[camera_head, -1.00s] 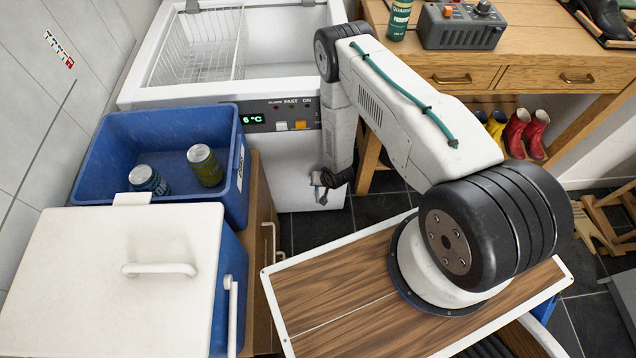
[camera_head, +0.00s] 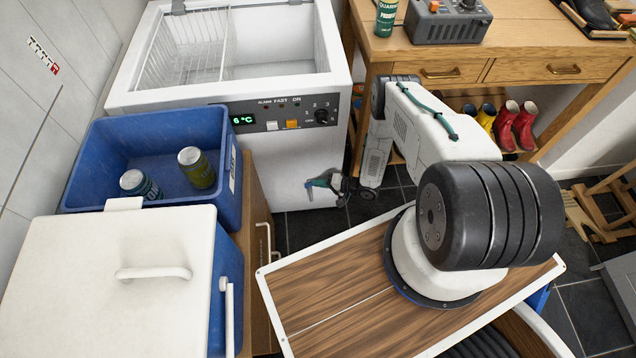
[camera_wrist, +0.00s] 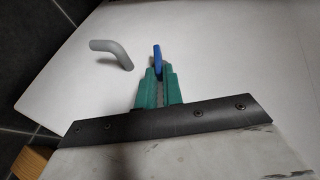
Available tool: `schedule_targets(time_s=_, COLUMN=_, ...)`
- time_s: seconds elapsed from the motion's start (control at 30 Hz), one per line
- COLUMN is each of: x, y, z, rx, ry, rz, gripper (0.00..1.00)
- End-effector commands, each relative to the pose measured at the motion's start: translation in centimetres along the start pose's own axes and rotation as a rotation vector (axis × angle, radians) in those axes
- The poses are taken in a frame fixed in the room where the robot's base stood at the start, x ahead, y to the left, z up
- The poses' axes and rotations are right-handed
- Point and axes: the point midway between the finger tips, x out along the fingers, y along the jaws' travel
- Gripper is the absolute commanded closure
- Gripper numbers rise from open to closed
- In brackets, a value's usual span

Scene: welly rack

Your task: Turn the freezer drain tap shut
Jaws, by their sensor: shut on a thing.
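The freezer (camera_head: 290,160) stands at the back with its lid open, and the drain tap is low on its white front. In the wrist view the tap shows as a bent grey spout (camera_wrist: 112,52) and a blue lever (camera_wrist: 158,58) beside it. My gripper (camera_head: 322,181) reaches the tap from the right. Its green fingers (camera_wrist: 158,88) are shut on the blue lever, with the lever's end sticking out past the fingertips. The grey spout (camera_head: 309,192) also shows in the head view, left of the fingers and apart from them. The lever's pivot is hidden.
A blue crate (camera_head: 228,165) with two cans stands left of the freezer front. A blue cooler with a white lid (camera_head: 90,270) is nearer. A wooden workbench (camera_head: 480,70) stands at right, with small boots (camera_head: 515,125) under it.

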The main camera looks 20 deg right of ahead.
Motion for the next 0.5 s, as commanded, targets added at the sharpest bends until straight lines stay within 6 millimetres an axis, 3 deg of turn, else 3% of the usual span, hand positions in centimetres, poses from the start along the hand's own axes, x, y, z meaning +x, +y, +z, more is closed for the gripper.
schedule_targets(time_s=0.5, x=0.14, y=0.57, z=-0.07, rx=0.056, ry=0.001, rz=-0.141, gripper=1.00)
